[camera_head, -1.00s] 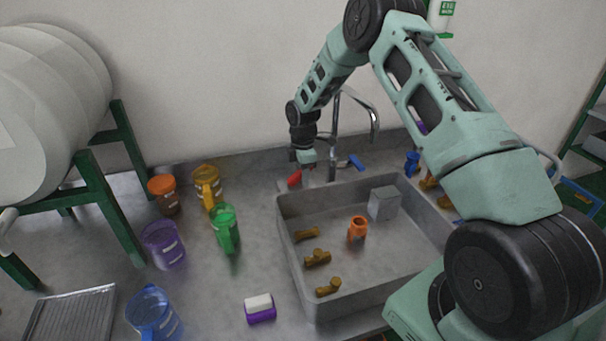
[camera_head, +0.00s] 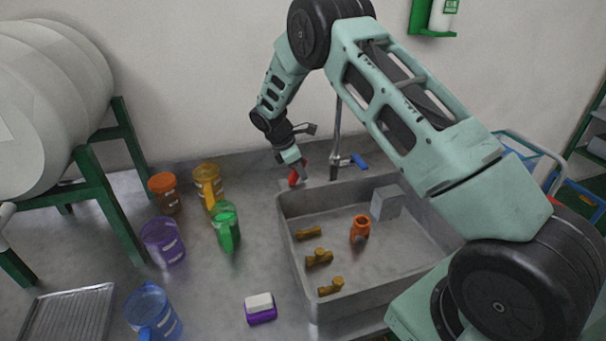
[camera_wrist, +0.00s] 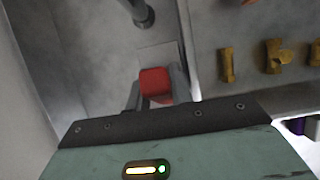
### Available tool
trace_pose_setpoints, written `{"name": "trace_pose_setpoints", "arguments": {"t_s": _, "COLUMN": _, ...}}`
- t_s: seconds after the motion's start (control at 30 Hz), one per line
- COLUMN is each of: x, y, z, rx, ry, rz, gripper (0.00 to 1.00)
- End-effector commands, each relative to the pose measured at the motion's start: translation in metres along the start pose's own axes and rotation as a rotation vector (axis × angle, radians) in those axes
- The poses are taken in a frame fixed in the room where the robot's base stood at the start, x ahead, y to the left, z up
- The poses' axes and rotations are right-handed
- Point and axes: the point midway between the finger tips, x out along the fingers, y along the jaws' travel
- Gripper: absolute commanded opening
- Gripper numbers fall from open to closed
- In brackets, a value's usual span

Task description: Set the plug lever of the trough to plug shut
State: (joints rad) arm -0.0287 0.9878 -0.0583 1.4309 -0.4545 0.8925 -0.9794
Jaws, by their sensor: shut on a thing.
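The trough (camera_head: 290,232) is a grey metal basin set in the counter. Its red plug lever (camera_head: 294,177) stands at the trough's back left corner. My gripper (camera_head: 298,168) reaches down to the lever from above, with my arm tilted. In the wrist view the red lever (camera_wrist: 155,83) sits between the two fingers of my gripper (camera_wrist: 157,95), which are shut on it. The lever's lower part is hidden.
A faucet (camera_head: 336,140) with a blue handle (camera_head: 359,161) stands close right of my gripper. Brass fittings (camera_head: 319,257), an orange piece (camera_head: 360,228) and a grey block (camera_head: 386,202) lie in the trough. A green jug (camera_head: 225,226) and other colored jugs stand to the left.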

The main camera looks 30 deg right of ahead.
Motion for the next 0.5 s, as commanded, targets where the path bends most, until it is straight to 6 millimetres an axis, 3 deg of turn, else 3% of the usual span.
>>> {"name": "trace_pose_setpoints", "arguments": {"t_s": 0.5, "x": -0.013, "y": 0.001, "z": -0.014, "rx": 0.0, "ry": -0.382, "rz": 0.002, "gripper": 0.0}}
